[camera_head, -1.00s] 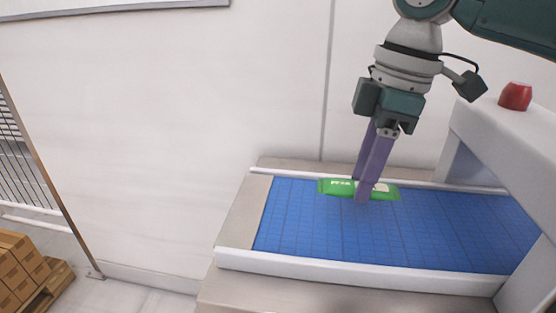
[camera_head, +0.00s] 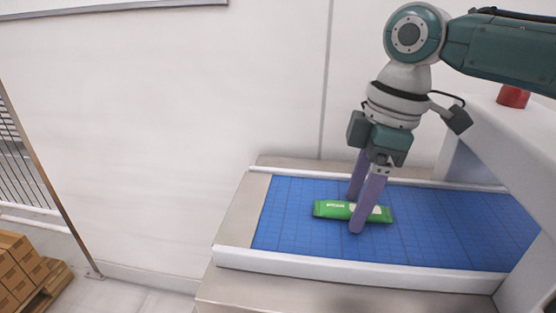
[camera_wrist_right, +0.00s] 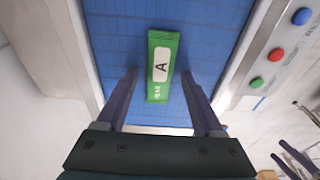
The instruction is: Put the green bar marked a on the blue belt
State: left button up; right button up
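The green bar (camera_head: 334,208) lies flat on the blue belt (camera_head: 290,230). In the right wrist view the green bar (camera_wrist_right: 162,88) shows a white label with a black A, and the blue belt (camera_wrist_right: 215,40) is under it. My right gripper (camera_head: 356,215) is open, with its purple fingers apart on either side of the bar. In the right wrist view my right gripper (camera_wrist_right: 160,85) shows clear gaps between the fingers and the bar. My left gripper is not clearly in view.
White rails edge the belt, with the near rail (camera_head: 360,271) in front. A white frame with a red button (camera_head: 513,96) stands at the right. Stacked brown boxes (camera_head: 22,270) and a wire fence are at the far left. The belt left of the bar is clear.

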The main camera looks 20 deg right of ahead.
notch_tip(320, 180, up, 12)
jog(key=d, duration=0.1)
jog(key=shift+s+d+p, duration=0.25)
jog(key=shift+s+p, duration=0.05)
jog(key=shift+s, duration=0.15)
jog(key=shift+r, duration=0.1)
dwell(0.3)
